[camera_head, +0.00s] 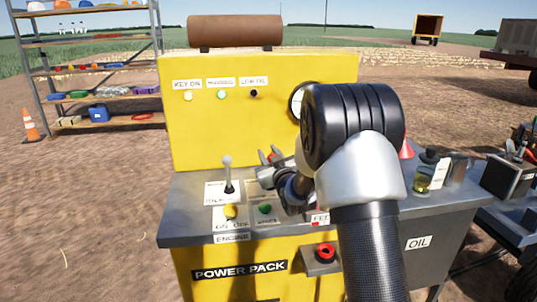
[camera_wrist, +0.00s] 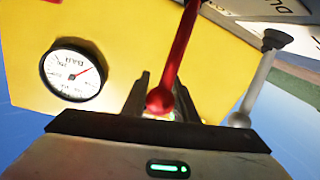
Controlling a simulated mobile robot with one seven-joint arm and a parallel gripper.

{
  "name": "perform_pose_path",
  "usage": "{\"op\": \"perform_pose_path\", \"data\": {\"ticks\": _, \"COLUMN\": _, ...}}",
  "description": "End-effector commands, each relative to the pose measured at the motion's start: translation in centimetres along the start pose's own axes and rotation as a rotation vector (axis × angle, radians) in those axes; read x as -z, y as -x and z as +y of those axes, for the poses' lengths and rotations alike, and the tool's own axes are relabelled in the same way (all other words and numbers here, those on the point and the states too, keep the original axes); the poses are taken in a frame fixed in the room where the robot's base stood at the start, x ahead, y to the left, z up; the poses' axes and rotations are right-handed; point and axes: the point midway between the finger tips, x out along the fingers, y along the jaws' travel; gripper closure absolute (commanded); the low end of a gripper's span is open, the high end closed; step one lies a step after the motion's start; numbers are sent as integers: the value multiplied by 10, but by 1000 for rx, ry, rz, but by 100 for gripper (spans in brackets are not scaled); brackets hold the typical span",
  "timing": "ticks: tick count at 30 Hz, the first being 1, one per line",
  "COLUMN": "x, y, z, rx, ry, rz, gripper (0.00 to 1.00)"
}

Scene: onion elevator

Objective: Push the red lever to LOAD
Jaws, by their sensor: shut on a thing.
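The red lever (camera_wrist: 179,50) runs diagonally through the wrist view, its ball end between my gripper's fingers. My gripper (camera_wrist: 161,97) is shut on the red lever near that end. In the head view my gripper (camera_head: 270,157) is over the grey control shelf of the yellow power pack, just right of a grey lever. A little red shows by the fingers; my arm and gripper hide most of the red lever there. The LOAD marking cannot be read.
The grey lever (camera_head: 228,178) stands upright close left of my gripper. A yellow button (camera_head: 231,211) and a green button (camera_head: 265,209) sit in front. A red stop button (camera_head: 326,253) is lower down. Bottles (camera_head: 427,170) stand to the right.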

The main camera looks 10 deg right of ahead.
Motion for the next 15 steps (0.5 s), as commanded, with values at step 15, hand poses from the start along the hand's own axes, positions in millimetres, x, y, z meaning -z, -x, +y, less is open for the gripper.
{"op": "perform_pose_path", "data": {"ticks": 15, "x": 7, "y": -22, "z": 5, "rx": 41, "ry": -20, "rz": -166, "gripper": 100}}
